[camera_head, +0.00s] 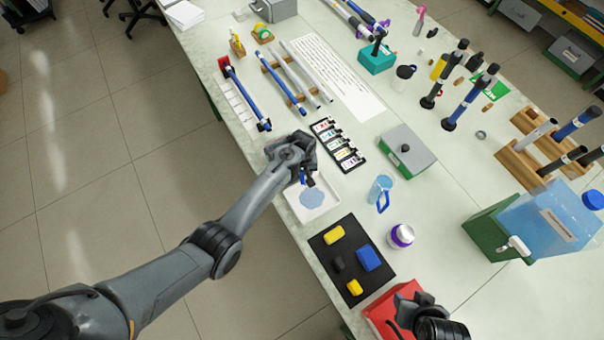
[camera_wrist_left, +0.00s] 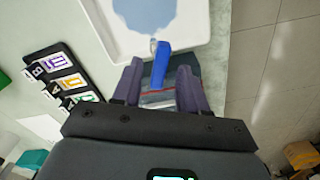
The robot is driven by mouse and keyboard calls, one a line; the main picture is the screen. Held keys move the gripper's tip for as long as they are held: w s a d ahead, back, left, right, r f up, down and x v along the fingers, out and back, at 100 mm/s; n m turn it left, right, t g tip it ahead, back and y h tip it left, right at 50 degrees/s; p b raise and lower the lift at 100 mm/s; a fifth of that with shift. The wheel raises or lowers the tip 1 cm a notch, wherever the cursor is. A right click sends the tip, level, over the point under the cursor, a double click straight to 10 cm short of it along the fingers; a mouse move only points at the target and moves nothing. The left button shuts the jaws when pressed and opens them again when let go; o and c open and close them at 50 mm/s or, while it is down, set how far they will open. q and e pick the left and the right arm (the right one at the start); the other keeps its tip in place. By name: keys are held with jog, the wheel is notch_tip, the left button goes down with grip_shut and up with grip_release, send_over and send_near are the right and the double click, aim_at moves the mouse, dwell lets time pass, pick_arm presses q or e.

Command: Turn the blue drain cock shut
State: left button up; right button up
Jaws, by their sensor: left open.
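The blue drain cock (camera_wrist_left: 160,65) shows in the left wrist view as a blue lever between the fingertips, beside a white tray. In the head view a small blue part of it (camera_head: 307,179) shows just below the gripper. My left gripper (camera_head: 304,172) is open, with one finger on each side of the lever in the left wrist view (camera_wrist_left: 158,78). I cannot tell whether the fingers touch it. A clear part with a red line (camera_wrist_left: 158,92) lies behind the fingers, mostly hidden. My right gripper (camera_head: 408,304) is at the bottom right; its fingers are unclear.
The white tray (camera_head: 328,207) holds a pale blue puddle (camera_head: 312,198). A black card rack (camera_head: 338,145) is close on the right. A black mat (camera_head: 350,228) with coloured blocks, a blue-handled jug (camera_head: 381,190) and a grey-green box (camera_head: 408,150) stand nearby. The table's left edge is close.

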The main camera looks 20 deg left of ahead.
pick_arm(q)
jog(key=shift+f, duration=0.6)
jog(key=shift+c, duration=0.3)
grip_shut()
